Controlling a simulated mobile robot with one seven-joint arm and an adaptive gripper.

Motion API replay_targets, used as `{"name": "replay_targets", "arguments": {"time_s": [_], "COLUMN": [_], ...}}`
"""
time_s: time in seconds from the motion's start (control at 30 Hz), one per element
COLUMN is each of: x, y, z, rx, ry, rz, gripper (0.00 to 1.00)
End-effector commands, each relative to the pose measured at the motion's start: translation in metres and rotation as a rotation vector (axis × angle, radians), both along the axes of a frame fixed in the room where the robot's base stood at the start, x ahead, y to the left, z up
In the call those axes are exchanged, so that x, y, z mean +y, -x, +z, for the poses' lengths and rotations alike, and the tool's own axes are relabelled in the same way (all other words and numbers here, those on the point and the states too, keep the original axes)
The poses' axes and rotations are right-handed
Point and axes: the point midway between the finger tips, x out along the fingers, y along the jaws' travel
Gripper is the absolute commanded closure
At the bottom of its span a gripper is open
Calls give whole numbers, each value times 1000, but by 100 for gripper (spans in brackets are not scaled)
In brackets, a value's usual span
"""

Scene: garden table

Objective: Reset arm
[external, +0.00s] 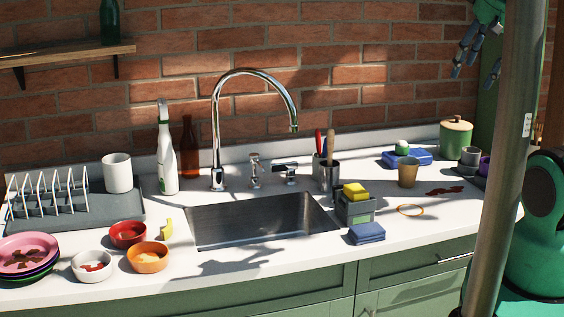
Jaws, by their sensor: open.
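My gripper (470,70) shows at the top right, raised above the counter in front of the brick wall. Its grey fingers point down and stand apart, with nothing visible between them. The green arm part above it is cut off by the top edge and partly hidden behind a metal pole. The gripper is clear of everything on the counter.
The white counter (330,262) holds a sink (262,222) with a tall faucet (215,130). Stacked plates (28,255), bowls (148,256), a dish rack (50,200), bottles and cups stand around it. A shelf (65,53) is at upper left. A metal pole (508,160) stands at right.

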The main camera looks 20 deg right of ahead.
Motion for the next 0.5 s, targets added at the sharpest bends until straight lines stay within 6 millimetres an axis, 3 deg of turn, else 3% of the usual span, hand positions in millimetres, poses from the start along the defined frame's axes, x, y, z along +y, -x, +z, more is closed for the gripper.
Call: {"name": "replay_targets", "arguments": {"time_s": [0.03,0.2,0.5], "x": [0,0,0], "y": [0,0,0], "z": [-17,-42,-59], "rx": [0,0,0], "ry": [0,0,0], "rz": [0,0,0], "gripper": [45,45,45]}}
